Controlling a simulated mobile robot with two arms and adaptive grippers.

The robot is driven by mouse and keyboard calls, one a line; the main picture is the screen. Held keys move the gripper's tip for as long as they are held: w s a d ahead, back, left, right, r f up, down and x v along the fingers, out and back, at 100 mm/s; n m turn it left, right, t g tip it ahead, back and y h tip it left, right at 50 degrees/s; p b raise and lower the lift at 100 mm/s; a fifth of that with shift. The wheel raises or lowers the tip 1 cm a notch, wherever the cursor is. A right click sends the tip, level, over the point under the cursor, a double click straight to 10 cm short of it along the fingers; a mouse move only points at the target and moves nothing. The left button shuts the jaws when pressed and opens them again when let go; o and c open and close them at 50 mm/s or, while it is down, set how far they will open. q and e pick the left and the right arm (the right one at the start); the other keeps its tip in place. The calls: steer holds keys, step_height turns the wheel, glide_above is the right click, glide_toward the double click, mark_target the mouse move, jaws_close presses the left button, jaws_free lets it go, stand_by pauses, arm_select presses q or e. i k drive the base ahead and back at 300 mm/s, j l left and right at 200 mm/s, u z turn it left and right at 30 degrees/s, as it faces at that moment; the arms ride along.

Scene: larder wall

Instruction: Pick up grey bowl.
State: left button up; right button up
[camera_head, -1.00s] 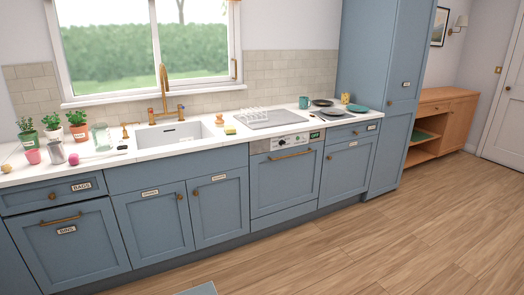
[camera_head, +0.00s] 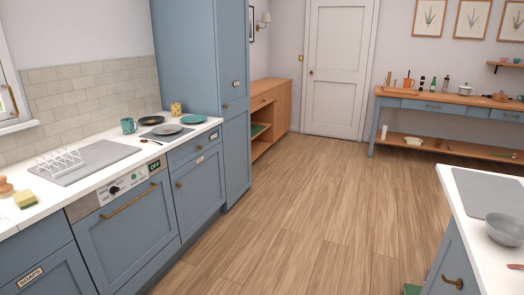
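A grey bowl (camera_head: 505,230) sits at the right edge of the picture, on a white-topped counter (camera_head: 484,268). Its right side is cut off by the frame edge. It stands by the near edge of a grey mat or board (camera_head: 490,193) on the same counter; I cannot tell whether it touches it. Neither of my grippers shows in the picture.
A long blue counter (camera_head: 55,215) runs along the left wall with a dish rack, a teal mug (camera_head: 129,126) and plates. A wooden sideboard (camera_head: 270,100) and a blue-legged table (camera_head: 440,102) stand at the back. The wooden floor (camera_head: 290,215) between the counters is clear.

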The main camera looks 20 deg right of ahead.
mark_target(507, 230)
steer(key=i+z, duration=0.2)
steer(key=z, duration=0.25)
steer(key=i+z, duration=0.25)
steer(key=z, duration=0.15)
steer(key=i+j+z, duration=0.1)
steer(key=z, duration=0.35)
steer(key=i+j+z, duration=0.2)
steer(key=z, duration=0.2)
steer(key=i+j+z, duration=0.25)
steer(key=z, duration=0.2)
steer(key=i+j+z, duration=0.15)
steer(key=j+z, duration=0.25)
steer(key=l, duration=0.1)
